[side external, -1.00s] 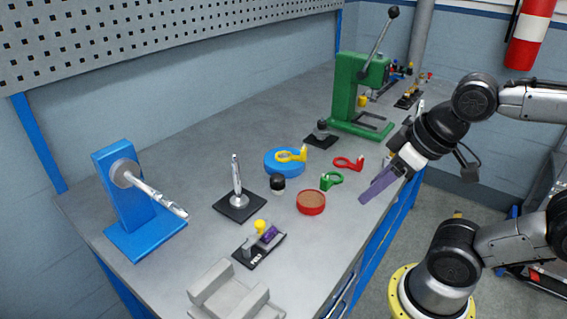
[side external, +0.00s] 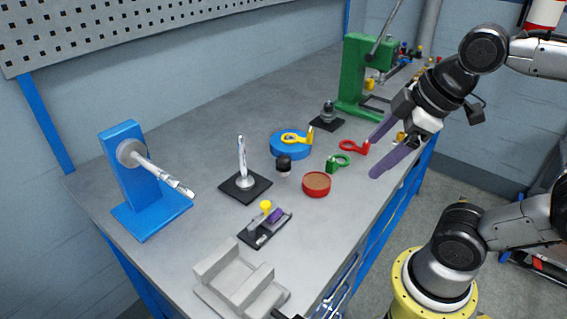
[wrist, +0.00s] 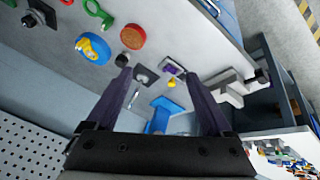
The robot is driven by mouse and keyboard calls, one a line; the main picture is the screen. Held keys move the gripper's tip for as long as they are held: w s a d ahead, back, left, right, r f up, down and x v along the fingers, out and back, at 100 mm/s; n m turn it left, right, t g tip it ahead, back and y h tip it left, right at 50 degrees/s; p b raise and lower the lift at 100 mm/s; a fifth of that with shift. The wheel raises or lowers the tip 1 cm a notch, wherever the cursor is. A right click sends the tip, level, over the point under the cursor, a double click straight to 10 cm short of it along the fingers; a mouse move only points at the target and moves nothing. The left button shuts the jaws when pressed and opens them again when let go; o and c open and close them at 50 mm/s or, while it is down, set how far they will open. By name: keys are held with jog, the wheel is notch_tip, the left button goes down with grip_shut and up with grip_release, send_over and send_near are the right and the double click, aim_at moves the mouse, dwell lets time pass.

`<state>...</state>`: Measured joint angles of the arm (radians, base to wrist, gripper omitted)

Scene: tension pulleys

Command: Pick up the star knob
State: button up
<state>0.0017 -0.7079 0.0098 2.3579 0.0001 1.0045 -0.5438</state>
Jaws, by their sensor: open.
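A small knob with a black top and pale lower part (side external: 284,163) stands on the grey bench between the blue disc and the red-rimmed disc. It looks like the star knob, but its lobes are too small to make out. In the wrist view this knob (wrist: 124,60) shows near the tip of the left finger. My gripper (side external: 373,159) is open and empty, its purple fingers spread. It is above the bench's front edge, well to the right of the knob and apart from it. The two fingertips also show in the wrist view (wrist: 158,73).
The red-rimmed disc (side external: 317,184), green ring (side external: 337,163) and red ring (side external: 355,147) are nearby. A metal post (side external: 242,163), blue stand (side external: 124,165), grey block (side external: 238,283) and green press (side external: 352,78) stand around them.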

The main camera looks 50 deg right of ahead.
jog(key=w+d+r+n+g, duration=0.1)
jog(key=w+r+n, duration=0.4)
jog(key=w+n, duration=0.25)
jog(key=n+g, duration=0.4)
send_over(283, 158)
notch_tip(283, 158, down, 17)
jog(key=shift+r, duration=0.1)
jog(key=shift+f, duration=2.95)
jog(key=shift+c, duration=0.2)
grip_shut()
